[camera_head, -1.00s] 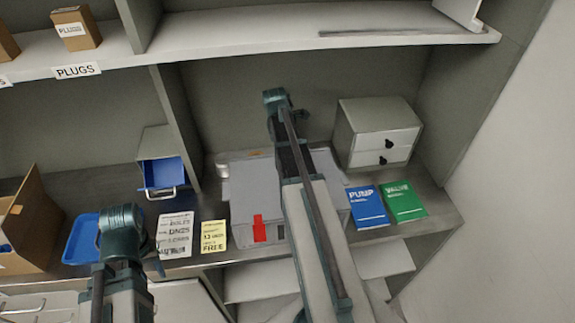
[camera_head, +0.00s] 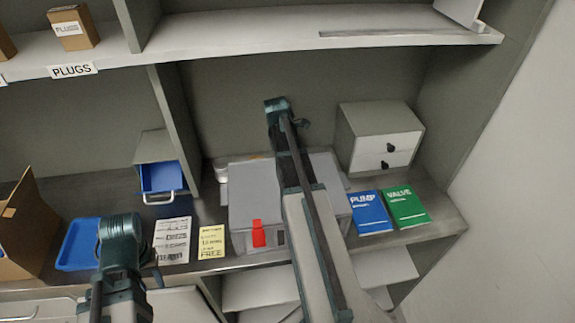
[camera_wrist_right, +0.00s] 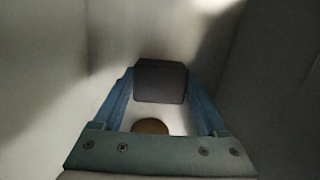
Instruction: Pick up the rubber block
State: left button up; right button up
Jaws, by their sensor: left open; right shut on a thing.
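In the right wrist view, a dark grey rubber block (camera_wrist_right: 160,81) sits between the two blue fingers of my right gripper (camera_wrist_right: 160,88), which is shut on it. Pale walls surround the fingers on both sides. In the head view, my right arm reaches over the grey box (camera_head: 253,200) with a red tag, and hides part of it. The right gripper and the block are hidden there. My left arm shows at the lower left, with the left gripper (camera_head: 120,232) empty and away from the box; its fingertips are hard to make out.
A brown round thing (camera_wrist_right: 150,126) lies below the block. Blue PUMP (camera_head: 370,211) and green VALVE (camera_head: 405,207) booklets lie right of the box, before a drawer unit (camera_head: 374,130). A blue tray (camera_head: 78,245) and paper sheets (camera_head: 172,240) lie left. An upper shelf (camera_head: 300,38) hangs above.

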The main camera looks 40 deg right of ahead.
jog(key=shift+r, duration=0.15)
notch_tip(320, 180, up, 10)
jog(key=p, duration=1)
